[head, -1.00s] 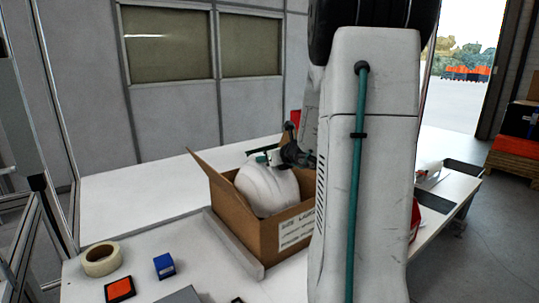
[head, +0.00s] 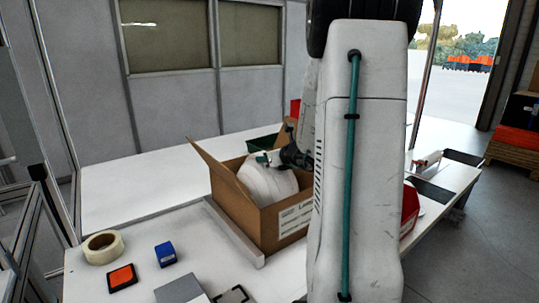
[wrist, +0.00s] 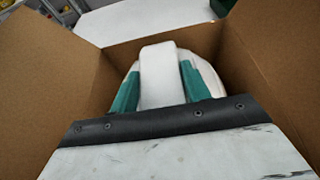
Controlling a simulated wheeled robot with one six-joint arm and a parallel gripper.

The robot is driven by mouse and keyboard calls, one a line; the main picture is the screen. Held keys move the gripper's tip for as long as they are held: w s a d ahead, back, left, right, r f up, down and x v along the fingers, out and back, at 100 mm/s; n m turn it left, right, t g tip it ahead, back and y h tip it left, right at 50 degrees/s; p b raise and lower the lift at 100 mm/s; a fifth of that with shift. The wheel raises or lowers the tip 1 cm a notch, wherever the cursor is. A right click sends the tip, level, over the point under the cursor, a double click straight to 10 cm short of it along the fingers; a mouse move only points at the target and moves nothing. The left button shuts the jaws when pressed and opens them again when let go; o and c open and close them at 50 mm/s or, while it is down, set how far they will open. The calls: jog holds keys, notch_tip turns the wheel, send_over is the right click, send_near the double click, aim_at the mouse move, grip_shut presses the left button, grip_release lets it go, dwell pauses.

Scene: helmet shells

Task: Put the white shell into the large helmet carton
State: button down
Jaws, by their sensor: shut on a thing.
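The white shell (head: 266,184) is inside the open cardboard carton (head: 285,226), its rounded top showing above the near wall. My gripper (head: 264,158) is at the shell's top and shut on it. In the wrist view the teal fingers of my gripper (wrist: 160,88) stand on either side of a white part, with the pale shell (wrist: 207,75) behind. Brown carton walls (wrist: 270,70) rise on both sides there. The shell's underside is hidden, so I cannot tell whether it touches the carton's floor.
A tape roll (head: 102,246), a blue box (head: 165,254) and an orange-topped block (head: 121,277) lie on the white table (head: 130,190) at left. A green bin (head: 263,144) is behind the carton, a red bin (head: 410,208) right of my arm. A raised strip (head: 234,236) borders the carton's left.

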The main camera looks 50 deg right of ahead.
aim_at(281, 173)
jog(key=shift+f, duration=3)
jog(key=c, duration=0.6)
grip_release()
jog(key=shift+s, duration=0.1)
jog(key=v, duration=0.7)
jog(key=shift+s+a+r, duration=0.1)
jog(key=shift+s+r, duration=0.1)
jog(key=shift+s, duration=0.1)
